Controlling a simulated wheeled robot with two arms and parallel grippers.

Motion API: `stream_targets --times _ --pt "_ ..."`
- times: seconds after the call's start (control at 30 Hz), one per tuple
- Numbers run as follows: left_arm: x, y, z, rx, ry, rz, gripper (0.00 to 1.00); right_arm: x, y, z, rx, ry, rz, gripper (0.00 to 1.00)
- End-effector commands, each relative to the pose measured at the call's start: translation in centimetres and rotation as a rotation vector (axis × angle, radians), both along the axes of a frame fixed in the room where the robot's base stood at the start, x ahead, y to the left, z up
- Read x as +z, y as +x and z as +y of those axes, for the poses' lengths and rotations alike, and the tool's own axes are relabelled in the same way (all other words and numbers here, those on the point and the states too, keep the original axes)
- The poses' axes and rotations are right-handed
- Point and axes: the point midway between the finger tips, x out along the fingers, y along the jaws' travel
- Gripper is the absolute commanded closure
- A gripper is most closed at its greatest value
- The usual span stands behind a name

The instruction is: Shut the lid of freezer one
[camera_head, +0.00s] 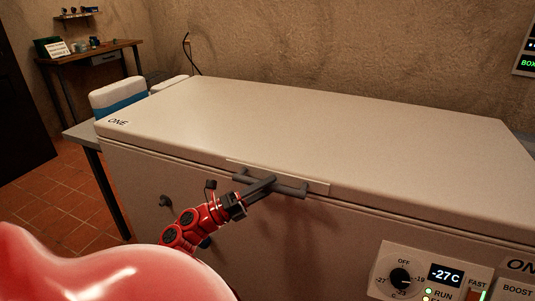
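Freezer one is a long white chest freezer with its lid (330,120) marked ONE at the left corner. The lid lies down over the freezer body (330,226), with a thin dark seam along the front; I cannot tell whether it is fully sealed. A grey bar handle (292,189) sits at the middle of the lid's front edge. My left gripper (262,185), on a red arm, has its dark fingers at the handle, overlapping the bar. Whether they are closed around it or only touching it is too small to tell. My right gripper is not in view.
A control panel (418,282) with a dial and a -27C display is on the freezer front at lower right. A blue and white cool box (119,97) stands behind the left end. A wooden desk (92,56) is at the back left.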

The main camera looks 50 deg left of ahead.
Motion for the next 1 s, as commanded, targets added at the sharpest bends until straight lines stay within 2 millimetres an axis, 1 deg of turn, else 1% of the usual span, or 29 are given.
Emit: stream_targets --times 0.2,0.27,0.33,0.47,0.73,0.9,1.0 --pt "-0.1 -0.2 0.1 0.001 0.0 0.001 0.43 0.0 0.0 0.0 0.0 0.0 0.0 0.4" --pt "-0.3 -0.6 0.3 0.002 -0.001 0.002 0.43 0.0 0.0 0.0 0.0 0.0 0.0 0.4" --pt "-0.7 -1.3 0.7 0.002 -0.001 0.003 0.43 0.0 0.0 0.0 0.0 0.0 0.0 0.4" --pt "-1.9 -3.8 1.9 0.008 -0.004 0.004 0.43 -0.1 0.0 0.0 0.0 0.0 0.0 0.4" --pt "-4.6 -10.1 4.6 0.009 -0.004 0.002 0.43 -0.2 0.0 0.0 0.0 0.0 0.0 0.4" --pt "-5.8 -12.8 5.6 0.002 -0.002 0.0 0.43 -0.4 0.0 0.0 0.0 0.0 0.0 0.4" --pt "-6.3 -13.8 6.1 0.004 -0.002 0.001 0.43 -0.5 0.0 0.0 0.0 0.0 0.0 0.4"
